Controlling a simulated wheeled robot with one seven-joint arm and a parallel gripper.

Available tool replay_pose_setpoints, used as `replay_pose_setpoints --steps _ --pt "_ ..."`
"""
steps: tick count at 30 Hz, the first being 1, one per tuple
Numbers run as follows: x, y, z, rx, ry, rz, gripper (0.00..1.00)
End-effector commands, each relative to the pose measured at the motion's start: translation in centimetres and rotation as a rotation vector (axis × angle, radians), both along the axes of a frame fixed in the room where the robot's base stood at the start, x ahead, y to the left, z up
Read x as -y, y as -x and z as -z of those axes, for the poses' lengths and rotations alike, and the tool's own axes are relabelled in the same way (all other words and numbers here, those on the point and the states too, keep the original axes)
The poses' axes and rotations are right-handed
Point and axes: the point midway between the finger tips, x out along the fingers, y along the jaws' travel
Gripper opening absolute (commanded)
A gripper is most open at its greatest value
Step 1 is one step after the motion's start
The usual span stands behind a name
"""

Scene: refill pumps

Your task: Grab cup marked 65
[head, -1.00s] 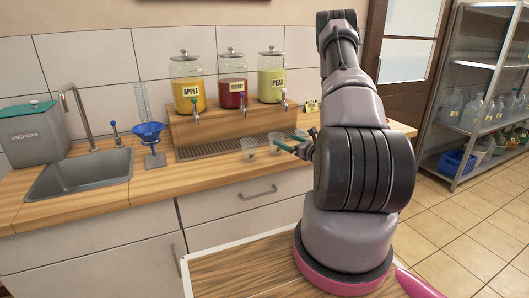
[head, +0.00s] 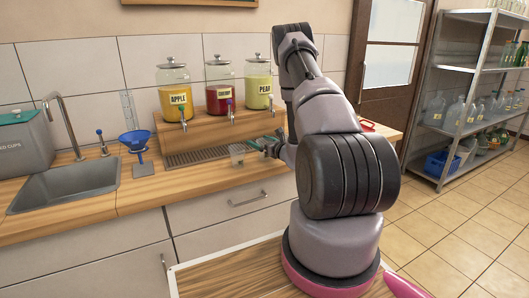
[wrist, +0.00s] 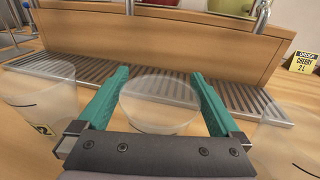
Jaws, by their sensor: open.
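My gripper (wrist: 160,78) has teal fingers that are spread apart, and it also shows in the head view (head: 268,145) above the counter. A clear cup (wrist: 160,110) stands between the fingers, with a gap seeming to show on each side; no number shows on it. A second clear cup (wrist: 38,95) stands to the left, with a yellow tag partly hidden by my gripper, so I cannot read its number. A third clear cup (wrist: 288,130) is cut off at the right. In the head view, one cup (head: 237,152) shows beside the gripper.
A slotted drip grate (wrist: 60,68) and wooden stand (wrist: 150,40) lie behind the cups. Apple (head: 178,98), cherry (head: 218,96) and pear (head: 258,94) dispensers stand on it. An order card (wrist: 303,62) reads cherry 2 L. A blue funnel (head: 135,138) and sink (head: 65,185) are left.

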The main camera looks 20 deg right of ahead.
Motion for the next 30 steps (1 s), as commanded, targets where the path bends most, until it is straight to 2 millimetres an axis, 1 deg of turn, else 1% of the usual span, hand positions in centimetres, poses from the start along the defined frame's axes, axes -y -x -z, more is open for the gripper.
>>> replay_pose_setpoints --steps 5,6,8,9,11,19,23,26,30 --pt "0.0 0.0 0.0 0.0 0.0 0.0 1.0" --pt "0.0 0.0 0.0 0.0 0.0 0.0 0.96" --pt "0.0 0.0 0.0 0.0 0.0 0.0 0.73" --pt "0.0 0.0 0.0 0.0 0.0 0.0 0.58" --pt "0.0 0.0 0.0 0.0 0.0 0.0 0.35" --pt "0.0 0.0 -0.1 0.0 0.0 0.0 0.33" --pt "0.0 -0.1 -0.9 0.002 0.001 0.0 0.33" --pt "0.0 0.0 -2.1 0.002 0.001 0.0 0.33" --pt "0.0 -0.1 -5.0 0.003 0.001 0.001 0.33"
